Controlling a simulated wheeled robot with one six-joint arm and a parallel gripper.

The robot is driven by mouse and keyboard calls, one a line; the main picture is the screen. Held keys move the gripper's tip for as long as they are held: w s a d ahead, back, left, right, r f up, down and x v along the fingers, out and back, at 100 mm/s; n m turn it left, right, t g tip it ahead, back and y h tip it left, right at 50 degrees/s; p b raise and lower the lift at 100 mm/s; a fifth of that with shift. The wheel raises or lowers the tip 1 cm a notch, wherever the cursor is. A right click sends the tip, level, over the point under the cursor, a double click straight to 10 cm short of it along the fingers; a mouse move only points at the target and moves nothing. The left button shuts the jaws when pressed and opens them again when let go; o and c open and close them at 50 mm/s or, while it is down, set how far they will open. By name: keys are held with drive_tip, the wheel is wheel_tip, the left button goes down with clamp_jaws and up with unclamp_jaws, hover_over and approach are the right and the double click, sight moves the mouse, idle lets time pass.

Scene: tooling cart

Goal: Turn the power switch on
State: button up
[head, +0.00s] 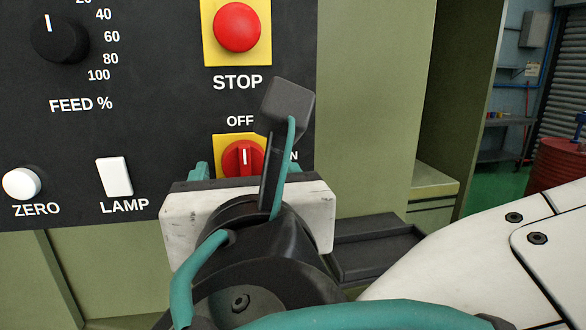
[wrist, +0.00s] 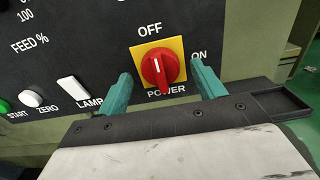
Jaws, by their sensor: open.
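The power switch is a red rotary knob (wrist: 158,68) on a yellow plate (wrist: 177,46), with OFF above, ON at the right and POWER below. Its white mark points up toward OFF. In the head view the red knob (head: 243,157) is partly hidden behind my wrist camera and gripper body. My gripper (wrist: 159,74) is open, its teal fingers to the left and right of the knob with a visible gap on each side. It also shows in the head view (head: 243,172), where its right finger is mostly hidden. Whether the fingertips reach the knob's depth I cannot tell.
The red STOP button (head: 237,27) sits above the switch. The LAMP rocker (head: 114,177), white ZERO button (head: 22,184) and FEED dial (head: 59,37) are to the left. A dark tray (head: 372,246) juts out at the lower right.

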drive_tip(key=shift+w, duration=0.5)
drive_tip(key=c, duration=1)
